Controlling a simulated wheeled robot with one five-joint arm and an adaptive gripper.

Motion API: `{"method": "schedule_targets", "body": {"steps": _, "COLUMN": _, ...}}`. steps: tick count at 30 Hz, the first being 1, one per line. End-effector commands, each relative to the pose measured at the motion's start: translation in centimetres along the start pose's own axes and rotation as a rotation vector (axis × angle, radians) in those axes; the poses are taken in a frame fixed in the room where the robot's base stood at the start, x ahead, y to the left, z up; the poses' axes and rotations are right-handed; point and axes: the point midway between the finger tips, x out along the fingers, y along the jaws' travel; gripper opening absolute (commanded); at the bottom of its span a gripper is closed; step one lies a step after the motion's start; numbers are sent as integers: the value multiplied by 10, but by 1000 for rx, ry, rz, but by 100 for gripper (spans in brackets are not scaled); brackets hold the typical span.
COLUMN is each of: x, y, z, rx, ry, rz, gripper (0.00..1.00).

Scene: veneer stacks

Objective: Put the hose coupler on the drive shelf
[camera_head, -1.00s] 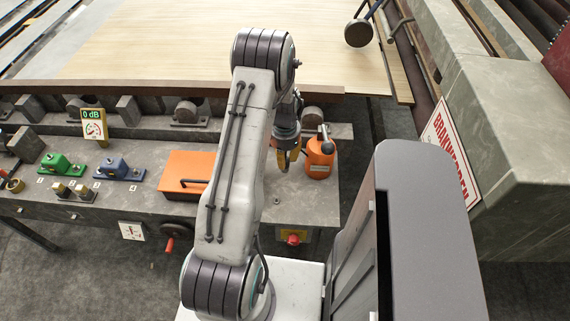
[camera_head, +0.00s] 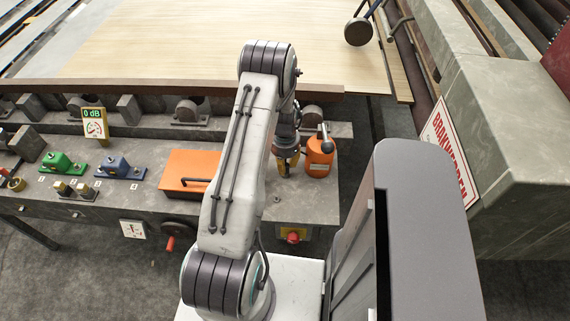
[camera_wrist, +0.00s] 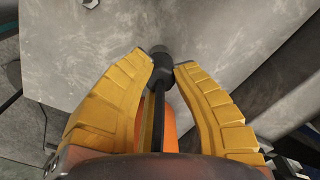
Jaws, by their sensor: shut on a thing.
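My gripper (camera_head: 287,172) has yellow fingers and points down over the right end of the grey bench, just left of the orange can (camera_head: 319,157). In the wrist view its fingertips (camera_wrist: 166,62) close around a small dark, rounded piece (camera_wrist: 159,72), which I take as the hose coupler. Much of that piece is hidden between the fingers, and my arm hides it in the head view. I cannot tell whether it touches the bench. No label marks a drive shelf; the bench top (camera_head: 140,153) carries several fittings.
An orange box (camera_head: 190,165) with a black handle lies left of my gripper. Blue (camera_head: 118,168) and green (camera_head: 62,163) clamps and brass fittings (camera_head: 76,190) stand further left. Bearing blocks (camera_head: 190,110) line the back. A red button (camera_head: 293,237) is on the bench front.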

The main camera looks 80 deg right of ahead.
Motion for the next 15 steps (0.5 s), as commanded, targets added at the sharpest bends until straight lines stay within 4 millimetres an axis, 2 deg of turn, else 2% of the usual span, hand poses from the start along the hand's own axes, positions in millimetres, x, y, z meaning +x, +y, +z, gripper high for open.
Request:
{"method": "schedule_targets", "body": {"steps": 1, "x": 3, "y": 0, "z": 0, "rx": 0, "ry": 0, "rz": 0, "gripper": 0}}
{"method": "schedule_targets", "body": {"steps": 2, "x": 2, "y": 0, "z": 0, "rx": 0, "ry": 0, "rz": 0, "gripper": 26}}
{"method": "schedule_targets", "body": {"steps": 6, "x": 1, "y": 0, "z": 0, "rx": 0, "ry": -1, "rz": 0, "gripper": 38}}
{"method": "schedule_targets", "body": {"steps": 8, "x": 1, "y": 0, "z": 0, "rx": 0, "ry": -1, "rz": 0, "gripper": 44}}
{"method": "schedule_targets", "body": {"steps": 15, "x": 1, "y": 0, "z": 0, "rx": 0, "ry": 0, "rz": 0, "gripper": 44}}
